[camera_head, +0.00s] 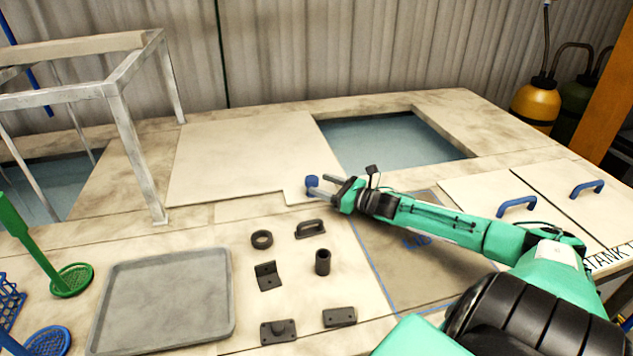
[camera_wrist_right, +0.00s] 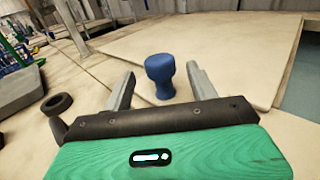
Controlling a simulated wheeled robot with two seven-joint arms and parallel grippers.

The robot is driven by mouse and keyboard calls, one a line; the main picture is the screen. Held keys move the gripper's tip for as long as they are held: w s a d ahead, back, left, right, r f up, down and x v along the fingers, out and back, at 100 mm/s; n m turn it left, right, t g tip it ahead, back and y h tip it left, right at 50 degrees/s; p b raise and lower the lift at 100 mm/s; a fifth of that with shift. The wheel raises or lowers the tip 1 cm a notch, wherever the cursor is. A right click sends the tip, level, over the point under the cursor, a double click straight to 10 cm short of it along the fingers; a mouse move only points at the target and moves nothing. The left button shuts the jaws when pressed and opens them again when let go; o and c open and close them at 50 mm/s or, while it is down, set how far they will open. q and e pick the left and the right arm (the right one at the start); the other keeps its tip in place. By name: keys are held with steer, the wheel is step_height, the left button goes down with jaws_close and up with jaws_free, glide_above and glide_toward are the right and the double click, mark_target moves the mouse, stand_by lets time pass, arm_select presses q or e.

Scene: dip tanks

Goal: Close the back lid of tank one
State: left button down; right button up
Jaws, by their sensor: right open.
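A flat pale lid panel (camera_head: 240,150) lies on the bench to the left of an open tank opening (camera_head: 390,138) with bluish liquid. A blue knob (camera_head: 312,181) stands at the lid's near right corner. My right gripper (camera_head: 322,186) is open, its fingertips at the knob. In the right wrist view the blue knob (camera_wrist_right: 160,75) stands upright between the two spread fingers, which do not appear to touch it. The lid (camera_wrist_right: 220,45) spreads out behind the knob there. My left gripper is not in view.
Two panels with blue handles (camera_head: 517,205) (camera_head: 587,188) lie at the right, near a partly hidden "TANK" label (camera_head: 610,255). A metal frame (camera_head: 120,90) stands over another opening at left. Several dark parts and a grey tray (camera_head: 165,300) lie in front.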

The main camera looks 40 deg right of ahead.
steer(key=shift+p+x, duration=0.4)
steer(key=shift+x, duration=1.05)
steer(key=shift+c, duration=0.5)
